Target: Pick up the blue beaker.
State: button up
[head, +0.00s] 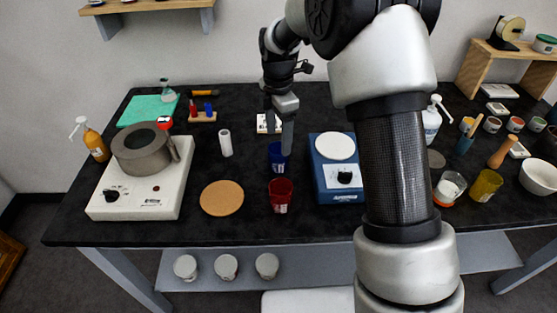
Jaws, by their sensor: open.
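A dark blue beaker (278,161) stands upright near the middle of the black bench, just behind a dark red beaker (281,195). My gripper (278,136) points down directly over the blue beaker. One finger overlaps the beaker's rim in the picture and hides part of it. The gripper is open. I cannot tell whether the fingers are inside, around or only above the rim.
A blue scale (327,186) with a white plate stands close on the right. A round cork mat (222,198) and a white cylinder (226,143) are on the left. A hotplate (155,200) carries a grey pot (142,151). My arm hides part of the bench's right half.

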aim_at(279, 143)
notch_tip(279, 143, down, 4)
jog(key=shift+w+r, duration=0.1)
jog(key=shift+r, duration=0.1)
jog(key=c, duration=1.5)
jog(key=shift+o, duration=0.2)
jog(key=shift+r, duration=0.15)
